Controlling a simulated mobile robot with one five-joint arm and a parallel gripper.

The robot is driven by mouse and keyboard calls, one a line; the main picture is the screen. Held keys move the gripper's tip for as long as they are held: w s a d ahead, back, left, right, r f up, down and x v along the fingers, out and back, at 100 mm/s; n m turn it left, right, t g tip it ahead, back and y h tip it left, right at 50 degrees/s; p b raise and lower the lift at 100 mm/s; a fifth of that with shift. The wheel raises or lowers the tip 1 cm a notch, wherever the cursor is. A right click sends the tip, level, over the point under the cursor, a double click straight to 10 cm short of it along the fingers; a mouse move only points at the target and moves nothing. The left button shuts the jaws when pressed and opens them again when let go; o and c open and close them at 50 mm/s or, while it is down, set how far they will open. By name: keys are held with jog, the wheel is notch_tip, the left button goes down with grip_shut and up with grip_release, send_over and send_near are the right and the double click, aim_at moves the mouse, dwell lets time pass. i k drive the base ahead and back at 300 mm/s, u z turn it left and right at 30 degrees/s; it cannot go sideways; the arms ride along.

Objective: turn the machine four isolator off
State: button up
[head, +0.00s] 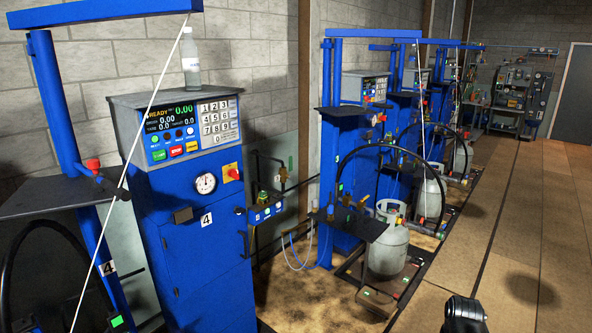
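Machine four is the near blue cabinet (208,256) with a "4" label on its front. Its isolator (231,172) is a red knob on a yellow plate at the upper right of the front, just right of a round gauge (205,184). The knob is too small for its position to be read. The display (167,117) above is lit and shows READY and 0.00. A black part of my arm, which looks like my gripper (464,314), shows at the bottom edge, well right of and apart from the machine. Its fingers cannot be made out.
A dark shelf (55,195) and blue post are at left. More blue machines and a grey gas cylinder (388,245) on a low platform stand to the right. The brown floor (520,235) at right is clear.

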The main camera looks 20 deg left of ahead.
aim_at(234, 173)
jog(key=z, duration=0.5)
jog(key=i, duration=1.95)
jog(key=u, duration=4.05)
jog(key=i, duration=1.05)
jog(key=z, duration=0.05)
